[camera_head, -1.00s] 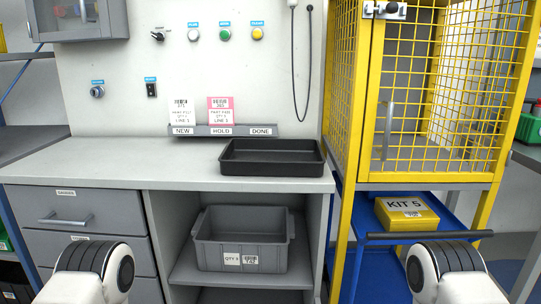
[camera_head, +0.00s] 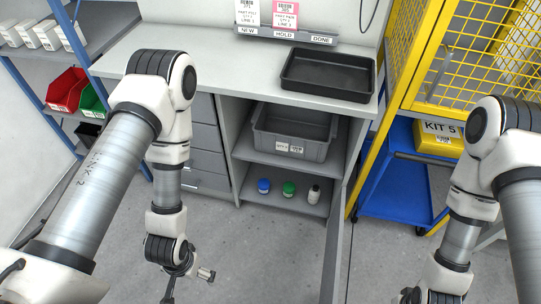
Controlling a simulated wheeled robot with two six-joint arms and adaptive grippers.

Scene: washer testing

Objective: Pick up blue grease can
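The blue grease can (camera_head: 263,186) stands on the bottom shelf of the open cabinet bay under the workbench. It is the leftmost of three small containers there, beside a green can (camera_head: 289,189) and a white bottle with a dark cap (camera_head: 314,194). My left gripper (camera_head: 188,283) hangs low in front of the drawers, left of the can and apart from it. Its fingers are spread and hold nothing. My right gripper (camera_head: 412,296) is at the bottom edge, right of the cabinet and partly cut off, so its opening is unclear.
A grey bin (camera_head: 291,146) sits on the shelf above the cans. A black tray (camera_head: 328,75) lies on the workbench. An open cabinet door (camera_head: 333,245) juts forward at the bay's right side. A blue cart (camera_head: 398,185) stands farther right. The floor before the bay is clear.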

